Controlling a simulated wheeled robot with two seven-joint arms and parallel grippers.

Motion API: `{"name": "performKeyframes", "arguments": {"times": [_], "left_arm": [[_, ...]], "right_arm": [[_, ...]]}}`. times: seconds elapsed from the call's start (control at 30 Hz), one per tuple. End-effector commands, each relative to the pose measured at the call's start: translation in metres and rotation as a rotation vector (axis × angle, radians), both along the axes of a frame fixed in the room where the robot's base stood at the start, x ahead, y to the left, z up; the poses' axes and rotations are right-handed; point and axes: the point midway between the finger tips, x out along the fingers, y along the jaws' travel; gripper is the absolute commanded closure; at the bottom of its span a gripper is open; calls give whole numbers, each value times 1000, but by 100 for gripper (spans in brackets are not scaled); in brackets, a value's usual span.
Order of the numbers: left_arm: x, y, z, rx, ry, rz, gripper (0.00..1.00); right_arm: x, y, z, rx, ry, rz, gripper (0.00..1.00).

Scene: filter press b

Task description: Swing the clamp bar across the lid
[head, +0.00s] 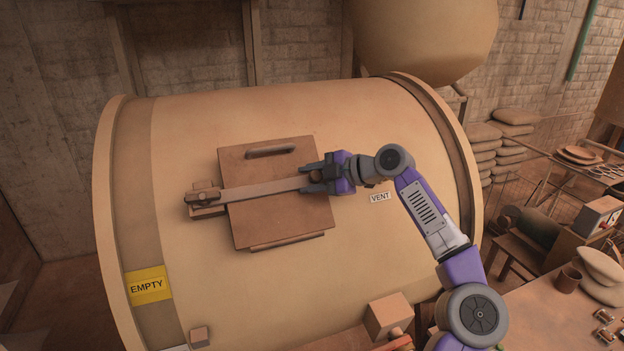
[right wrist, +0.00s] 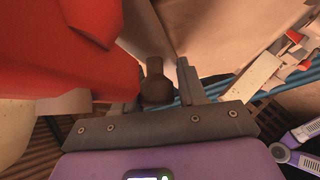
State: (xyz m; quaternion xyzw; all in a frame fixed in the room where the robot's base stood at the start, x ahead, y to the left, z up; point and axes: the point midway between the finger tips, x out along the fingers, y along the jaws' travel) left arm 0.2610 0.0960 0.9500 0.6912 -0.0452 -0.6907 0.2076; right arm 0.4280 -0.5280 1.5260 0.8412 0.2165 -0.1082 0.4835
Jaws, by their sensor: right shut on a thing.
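The lid (head: 282,216) is a brown square plate on top of the big tan drum, with a handle (head: 270,151) near its far edge. The clamp bar (head: 258,189) lies across the lid from a pivot block (head: 205,203) on the left to the lid's right part. My right gripper (head: 313,178) comes in from the right and is shut on the bar's free end. A dark round knob (right wrist: 156,84) shows between its fingers in the right wrist view. The fingers partly hide the bar's end. My left gripper is not in view.
The drum (head: 200,130) fills the middle, with an EMPTY label (head: 148,286) at left and a VENT label (head: 380,197) right of the lid. A wooden block (head: 388,315) is at the front. Sacks (head: 515,130) and a cluttered table (head: 540,310) stand at right.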

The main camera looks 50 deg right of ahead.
Motion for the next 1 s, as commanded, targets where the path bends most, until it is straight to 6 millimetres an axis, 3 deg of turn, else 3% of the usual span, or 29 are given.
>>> {"name": "performKeyframes", "arguments": {"times": [0.03,0.53,0.57,0.67,1.0], "left_arm": [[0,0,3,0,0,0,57],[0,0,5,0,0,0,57],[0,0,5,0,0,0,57],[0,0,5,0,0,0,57],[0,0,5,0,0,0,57]], "right_arm": [[3,1,11,-1,-21,0,100],[4,0,13,-12,-17,10,100],[4,0,13,-12,-17,9,57],[4,0,13,-11,-16,9,42],[4,0,9,-11,-9,9,42]]}}
